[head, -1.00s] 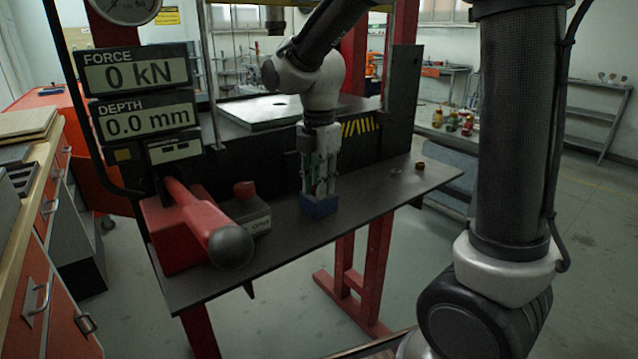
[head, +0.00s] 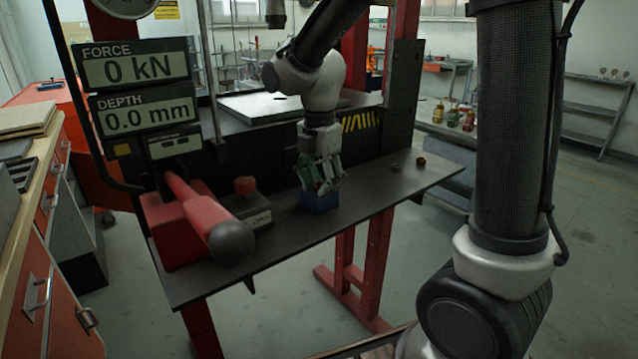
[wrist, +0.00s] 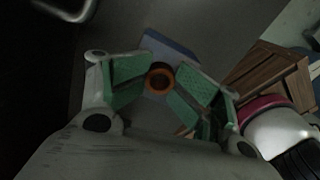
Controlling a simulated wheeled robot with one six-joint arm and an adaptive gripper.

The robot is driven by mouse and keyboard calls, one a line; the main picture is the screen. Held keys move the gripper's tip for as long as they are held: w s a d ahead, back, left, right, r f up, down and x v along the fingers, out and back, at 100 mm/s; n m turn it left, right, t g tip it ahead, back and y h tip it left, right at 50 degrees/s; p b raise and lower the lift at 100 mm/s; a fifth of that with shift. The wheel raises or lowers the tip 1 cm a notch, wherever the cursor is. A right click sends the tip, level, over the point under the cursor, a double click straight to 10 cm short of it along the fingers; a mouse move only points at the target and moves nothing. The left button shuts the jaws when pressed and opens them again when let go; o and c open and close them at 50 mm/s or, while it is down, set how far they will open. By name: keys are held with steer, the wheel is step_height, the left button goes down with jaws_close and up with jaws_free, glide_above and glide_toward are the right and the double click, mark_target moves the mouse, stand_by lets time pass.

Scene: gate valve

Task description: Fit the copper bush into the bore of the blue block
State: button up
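The blue block (head: 320,202) stands on the dark shelf of the press. My gripper (head: 321,182) is directly above it, its fingers spread. In the wrist view the green pads of my gripper (wrist: 160,88) stand apart, with the copper bush (wrist: 160,68) seen between them. The bush shows as an orange ring with a dark centre, against the blue block (wrist: 177,47). It looks to be at the block's bore; how deep it sits I cannot tell. In the head view the fingers hide the bush.
The dark shelf (head: 385,195) has free room right of the block; two small parts lie there, one of them reddish-brown (head: 421,162). A red lever with a black knob (head: 231,242) juts out at left. The displays (head: 144,108) read 0 kN and 0.0 mm.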

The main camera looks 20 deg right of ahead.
mark_target(320, 184)
step_height(320, 184, up, 9)
steer(key=shift+f, duration=0.15)
steer(key=s+d+m+t, duration=0.4)
steer(key=s+d+m, duration=1)
steer(key=s+m, duration=0.5)
steer(key=m, duration=0.4)
steer(key=shift+d+r+m, duration=0.25)
steer(key=shift+d+m, duration=0.15)
